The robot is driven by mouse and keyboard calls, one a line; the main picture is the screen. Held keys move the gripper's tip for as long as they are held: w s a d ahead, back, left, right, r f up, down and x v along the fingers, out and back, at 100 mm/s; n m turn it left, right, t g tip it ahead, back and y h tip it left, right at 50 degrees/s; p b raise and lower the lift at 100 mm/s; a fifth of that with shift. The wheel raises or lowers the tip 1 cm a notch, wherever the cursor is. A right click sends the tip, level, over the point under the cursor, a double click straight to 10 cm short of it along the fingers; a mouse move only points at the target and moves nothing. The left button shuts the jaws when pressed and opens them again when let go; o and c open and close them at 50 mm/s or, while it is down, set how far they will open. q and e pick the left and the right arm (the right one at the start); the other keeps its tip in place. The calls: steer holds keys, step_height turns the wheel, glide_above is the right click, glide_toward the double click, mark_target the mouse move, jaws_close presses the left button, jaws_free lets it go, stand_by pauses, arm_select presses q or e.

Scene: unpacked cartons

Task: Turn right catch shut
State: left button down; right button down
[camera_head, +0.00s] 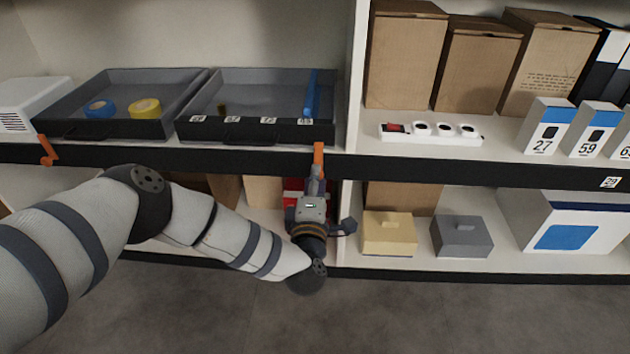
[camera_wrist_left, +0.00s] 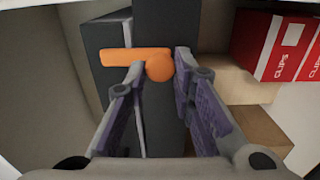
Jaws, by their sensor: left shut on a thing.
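The right catch (camera_head: 318,158) is an orange lever on the dark front edge of the shelf, below the right grey tray (camera_head: 320,133). It also shows in the wrist view (camera_wrist_left: 128,55), with a long arm pointing left and a round hub. My left gripper (camera_head: 316,177) reaches up to it from below. In the wrist view my left gripper's fingers (camera_wrist_left: 160,74) are on either side of the hub, shut on the catch. The left catch (camera_head: 48,152) is a second orange lever below the left grey tray (camera_head: 70,128), hanging at a slant. My right gripper is not in view.
A white upright panel (camera_head: 352,90) stands just right of the catch. A red CLIPS box (camera_wrist_left: 270,45) and brown cartons sit on the lower shelf. A beige box (camera_head: 388,235) and a grey box (camera_head: 462,238) stand to the lower right. The floor in front is bare.

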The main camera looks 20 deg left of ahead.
arm_select(q)
steer(key=shift+d, duration=0.1)
stand_by(0.5)
steer(key=c, duration=1.4)
jaws_free()
steer(key=v, duration=1.2)
